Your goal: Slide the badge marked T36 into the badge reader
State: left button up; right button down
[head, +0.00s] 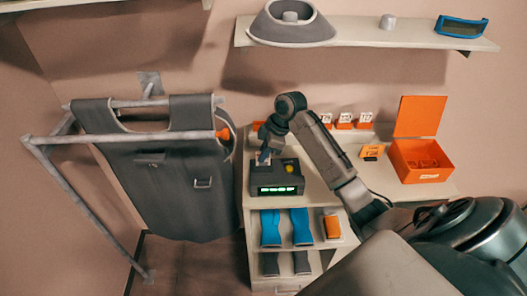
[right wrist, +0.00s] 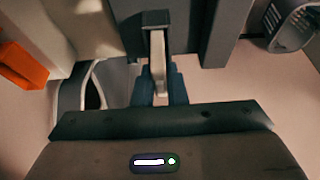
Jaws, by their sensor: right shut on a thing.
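The badge reader (head: 278,184) is a dark box with a lit green display, on the top of a small shelf unit. My right gripper (head: 265,148) is above the reader's back left part, pointing down, shut on a small pale badge (head: 263,158). The badge's lower edge is close to the reader's top; I cannot tell whether it is in the slot. Its mark is not readable. In the right wrist view a narrow pale strip (right wrist: 158,65), seemingly the badge edge-on, lies between the fingers. My left gripper is not in view.
Several small white cards in orange holders (head: 345,121) stand at the back, right of the reader. An open orange box (head: 420,160) and a small orange-and-black item (head: 372,152) are further right. A grey apron (head: 175,185) hangs on a rail at left.

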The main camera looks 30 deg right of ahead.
jog(key=c, duration=1.4)
grip_release()
jog(key=b+v, duration=0.3)
jog(key=v, duration=0.7)
jog(key=shift+s+d+r, duration=0.15)
jog(key=shift+r, duration=0.2)
